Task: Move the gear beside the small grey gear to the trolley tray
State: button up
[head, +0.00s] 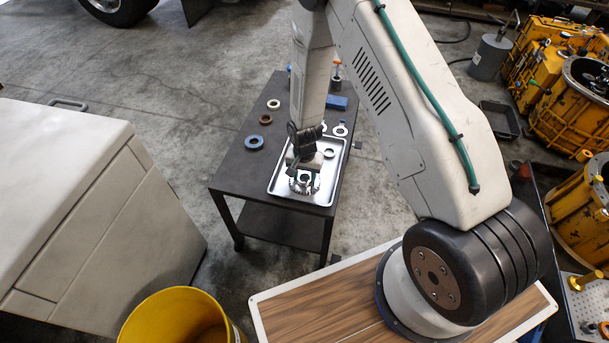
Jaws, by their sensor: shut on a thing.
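My gripper (301,172) is over the metal tray (276,186) on the dark trolley, pointing down near the tray's front end. It is shut on a silvery toothed gear (303,186), which is partly hidden by the gripper. The gear is in or just above the tray; I cannot tell whether it touches the tray floor. A pale ring-like part (329,153) shows in the tray just right of the gripper. A small grey part (340,129) is at the tray's far end; I cannot tell whether it is the small grey gear.
On the dark trolley (225,176) left of the tray lie a blue ring (254,143), a brown ring (265,119) and a cream ring (273,104). A blue block (337,102) is farther back. A yellow bin (180,318) and a white cabinet (75,190) stand nearby.

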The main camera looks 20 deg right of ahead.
jog(key=shift+f, duration=0.1)
jog(key=o, duration=1.4)
jog(key=s+d+r+n, duration=0.1)
jog(key=s+r, duration=0.2)
jog(key=r, duration=1)
jog(key=s+r+n, duration=0.1)
jog(key=s+r, duration=0.2)
jog(key=r, duration=0.9)
jog(key=s+d+r+n, duration=0.1)
jog(key=s+r, duration=0.2)
jog(key=r, duration=1)
jog(key=s+r+n, duration=0.1)
jog(key=s+r, duration=0.3)
jog(key=s, duration=0.3)
jog(key=s+d+r+n, duration=0.1)
jog(key=s+r, duration=0.3)
jog(key=s, duration=0.2)
jog(key=s+r+n+t, duration=0.1)
jog(key=s+r+n, duration=0.1)
jog(key=s+r, duration=0.2)
jog(key=shift+s+d, duration=0.15)
jog(key=shift+s, duration=0.8)
jog(key=shift+s+d, duration=0.1)
jog(key=shift+s, duration=0.8)
